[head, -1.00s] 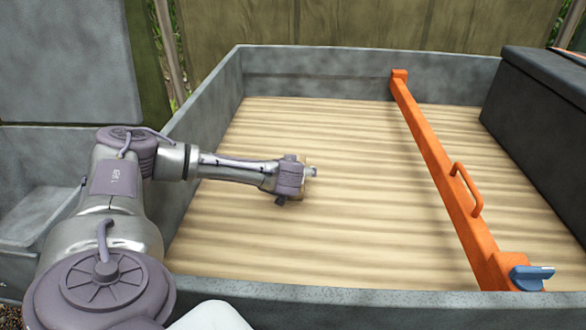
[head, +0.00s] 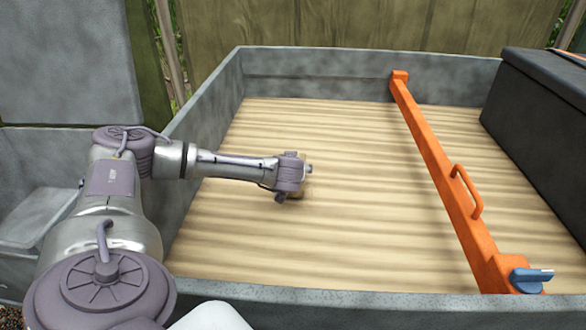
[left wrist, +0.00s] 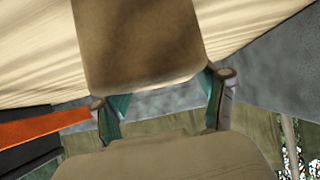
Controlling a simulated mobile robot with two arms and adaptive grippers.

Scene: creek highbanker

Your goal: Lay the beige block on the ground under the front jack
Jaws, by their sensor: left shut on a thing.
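My left gripper (head: 290,174) is above the wooden floor of a grey trailer-like bed, left of its middle. In the left wrist view its two fingers (left wrist: 162,108) are shut on the beige block (left wrist: 140,45), a blunt tan piece with rounded edges. In the head view only a sliver of the block shows, below and behind the gripper; the rest is hidden. The front jack is not in view. My right gripper is not in view.
The bed's grey side walls (head: 205,100) surround the wooden floor (head: 350,160). An orange bar (head: 440,170) with a handle and a blue knob (head: 531,279) crosses the bed. A dark box (head: 540,120) stands at the right. A wooden fence (head: 360,25) is behind.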

